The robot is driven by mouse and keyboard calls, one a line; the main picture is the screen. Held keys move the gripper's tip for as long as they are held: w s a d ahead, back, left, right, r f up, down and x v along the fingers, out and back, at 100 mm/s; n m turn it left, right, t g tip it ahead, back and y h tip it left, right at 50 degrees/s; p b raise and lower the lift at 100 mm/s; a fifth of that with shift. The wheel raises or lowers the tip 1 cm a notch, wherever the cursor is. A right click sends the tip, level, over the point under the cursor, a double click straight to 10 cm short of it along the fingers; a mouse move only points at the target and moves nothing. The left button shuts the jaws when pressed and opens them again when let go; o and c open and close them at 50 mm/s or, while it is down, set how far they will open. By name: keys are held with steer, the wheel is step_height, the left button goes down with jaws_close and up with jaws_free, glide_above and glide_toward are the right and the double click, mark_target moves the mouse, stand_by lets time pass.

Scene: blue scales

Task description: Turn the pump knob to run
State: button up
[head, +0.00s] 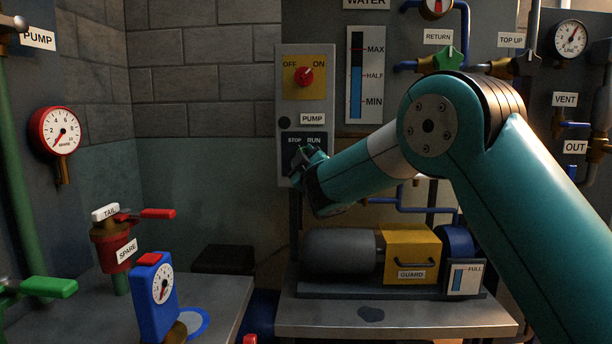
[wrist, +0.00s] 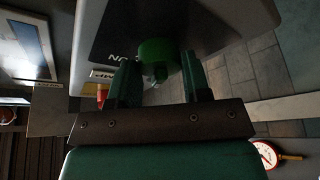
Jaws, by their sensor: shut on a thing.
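The pump control box (head: 287,110) is a pale panel on the wall. Its lower dark plate (head: 304,136) reads STOP on the left and RUN on the right. My gripper (head: 305,158) is at this plate and covers the knob in the head view. In the wrist view, a green knob (wrist: 158,52) sits between the two fingers of my gripper (wrist: 158,72), which are shut on it. The knob's pointer direction is hidden.
Above the plate, a red knob (head: 304,76) sits on a yellow OFF/ON plate. A water level gauge (head: 355,85) is to the right. The pump with a yellow guard (head: 411,250) stands below my arm. A red dial gauge (head: 61,132) hangs at left.

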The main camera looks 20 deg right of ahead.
steer(key=shift+w+a+f+m+h+b, duration=0.1)
steer(key=shift+m+h+b, duration=0.95)
steer(key=shift+m+b, duration=1.35)
steer(key=shift+s+a+f+m+h+b, duration=0.1)
steer(key=shift+m+h+b, duration=1)
steer(key=shift+m+b, duration=1.3)
steer(key=shift+w+a+f+m+h+b, duration=0.1)
steer(key=shift+m+h+b, duration=0.95)
steer(key=shift+m+b, duration=1.3)
steer(key=shift+r+b, duration=0.15)
steer(key=shift+b, duration=0.15)
steer(key=o, duration=0.9)
steer(key=b+v, duration=0.2)
steer(key=v, duration=1.5)
steer(key=shift+a+b, duration=0.2)
steer(key=shift+b, duration=0.15)
